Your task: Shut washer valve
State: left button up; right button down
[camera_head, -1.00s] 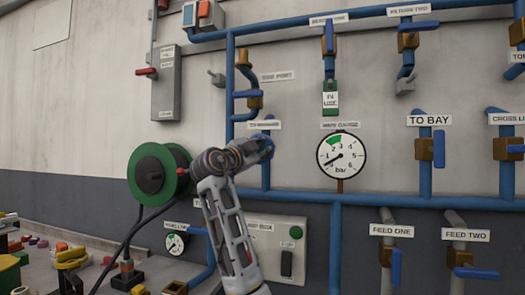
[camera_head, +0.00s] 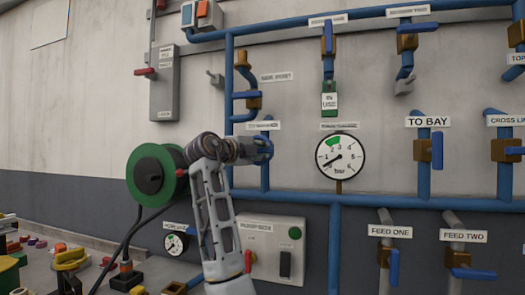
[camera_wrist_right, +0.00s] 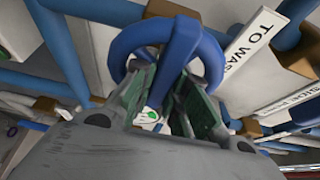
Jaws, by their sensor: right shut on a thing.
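The washer valve is under a "TO WASHER" label (camera_head: 264,125), on a vertical blue pipe (camera_head: 265,178) left of the round bar gauge (camera_head: 340,156). My right gripper (camera_head: 263,149) is at this valve and hides most of it in the head view. In the right wrist view, a blue handle (camera_wrist_right: 183,45) runs down between the green-padded fingers of my right gripper (camera_wrist_right: 165,100), which is shut on it. A brown valve body (camera_wrist_right: 172,10) and the start of the label (camera_wrist_right: 253,45) show beyond. The handle's exact angle to the pipe cannot be told. My left gripper is not in view.
A green hose reel (camera_head: 152,178) stands just left of my right arm. A horizontal blue pipe (camera_head: 380,200) crosses below the gauge.

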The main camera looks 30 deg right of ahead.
jog(key=shift+f, duration=0.15)
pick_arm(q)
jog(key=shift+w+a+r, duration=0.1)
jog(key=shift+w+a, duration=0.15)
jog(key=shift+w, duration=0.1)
pick_arm(e)
jog(key=c, duration=1.6)
grip_release()
jog(key=shift+c, duration=0.2)
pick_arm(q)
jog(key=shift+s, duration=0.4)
pick_arm(e)
jog(key=shift+o, duration=1.3)
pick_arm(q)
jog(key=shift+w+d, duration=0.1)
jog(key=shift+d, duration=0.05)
pick_arm(e)
jog(key=v, duration=1.2)
